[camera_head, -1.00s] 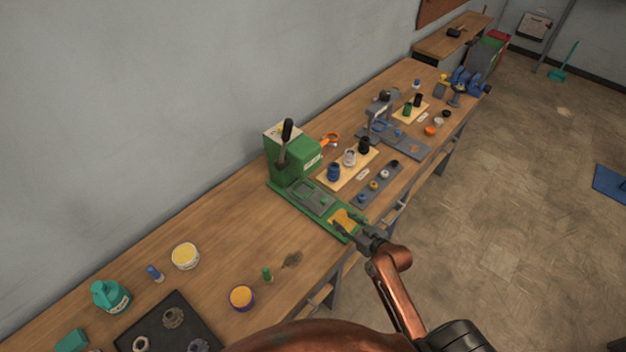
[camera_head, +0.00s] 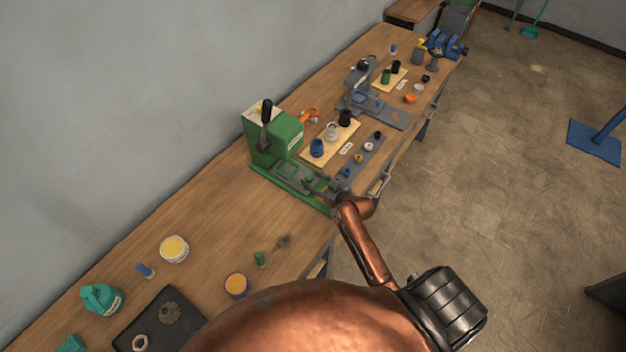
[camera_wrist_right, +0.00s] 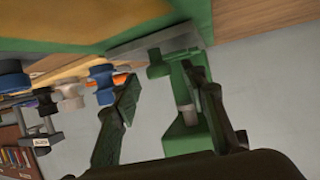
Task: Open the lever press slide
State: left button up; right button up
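The green lever press (camera_head: 278,138) stands on the bench, with its black-handled lever (camera_head: 266,112) upright. Its green base (camera_head: 300,197) reaches toward the front edge and carries the grey slide (camera_head: 290,177). My right gripper (camera_head: 325,186) is low over the front part of the base, close to the slide; contact cannot be told. In the right wrist view its two fingers (camera_wrist_right: 165,105) are spread, with the slide's grey plate (camera_wrist_right: 155,42) and a small green knob (camera_wrist_right: 158,66) beyond them. My left gripper is out of view.
A wooden board (camera_head: 318,160) with several bushings and a grey strip (camera_head: 362,160) with small parts lie right of the press. A grey device (camera_head: 362,78) stands farther back. Jars and a dark tray (camera_head: 160,320) are at the near left.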

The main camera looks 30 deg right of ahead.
jog(key=shift+c, duration=0.4)
grip_shut()
dwell(0.4)
